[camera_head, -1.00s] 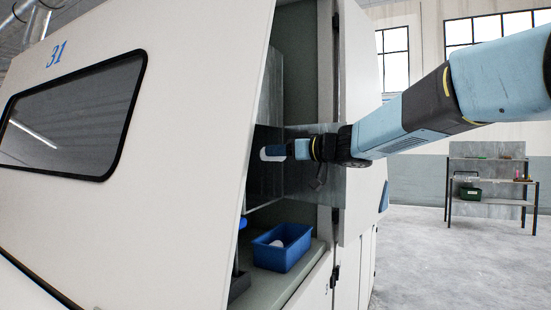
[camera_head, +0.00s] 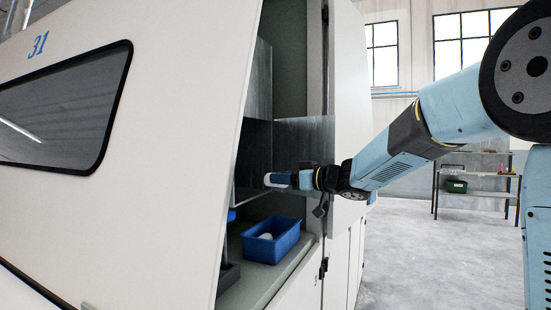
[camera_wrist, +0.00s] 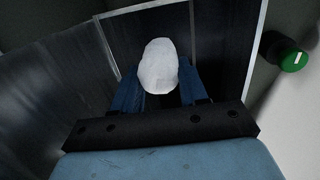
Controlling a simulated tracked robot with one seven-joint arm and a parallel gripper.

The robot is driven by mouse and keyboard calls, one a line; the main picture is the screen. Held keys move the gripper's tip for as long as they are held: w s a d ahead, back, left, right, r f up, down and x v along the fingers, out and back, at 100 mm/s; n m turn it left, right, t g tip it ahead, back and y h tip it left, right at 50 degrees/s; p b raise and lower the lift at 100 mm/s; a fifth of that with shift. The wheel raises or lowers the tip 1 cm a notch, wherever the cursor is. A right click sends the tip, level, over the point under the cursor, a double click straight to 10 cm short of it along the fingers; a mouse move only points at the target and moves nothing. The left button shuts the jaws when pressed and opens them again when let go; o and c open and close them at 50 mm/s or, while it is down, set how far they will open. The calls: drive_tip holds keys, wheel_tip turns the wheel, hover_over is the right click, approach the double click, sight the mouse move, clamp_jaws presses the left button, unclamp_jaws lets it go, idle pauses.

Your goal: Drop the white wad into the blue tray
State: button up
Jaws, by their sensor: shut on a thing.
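A white wad (camera_wrist: 158,66) is held between the blue fingers of my gripper (camera_wrist: 158,88) in the wrist view. In the head view my gripper (camera_head: 277,179) is shut on it, with a bit of white at the tip, inside the machine's open bay. The blue tray (camera_head: 285,243) stands on the ledge below my gripper and apart from it. A white thing (camera_head: 265,236) lies in the tray, partly hidden by the tray wall.
The white machine panel (camera_head: 160,150) marked 31 is to the left of the opening. An open door (camera_head: 348,110) stands at the right. A dark metal sheet (camera_head: 300,140) is behind my gripper. A green button (camera_wrist: 293,60) shows at the right in the wrist view.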

drive_tip(key=f, duration=0.1)
drive_tip(key=d+f, duration=0.1)
drive_tip(key=shift+w+f, duration=0.3)
drive_tip(key=shift+w, duration=0.05)
drive_tip(key=shift+f, duration=2.7)
drive_tip(key=o, duration=1.1)
drive_tip(key=shift+s, duration=0.1)
drive_tip(key=v, duration=1.3)
drive_tip(key=shift+d, duration=0.3)
drive_tip(key=shift+s+f, duration=0.1)
drive_tip(key=shift+s, duration=0.1)
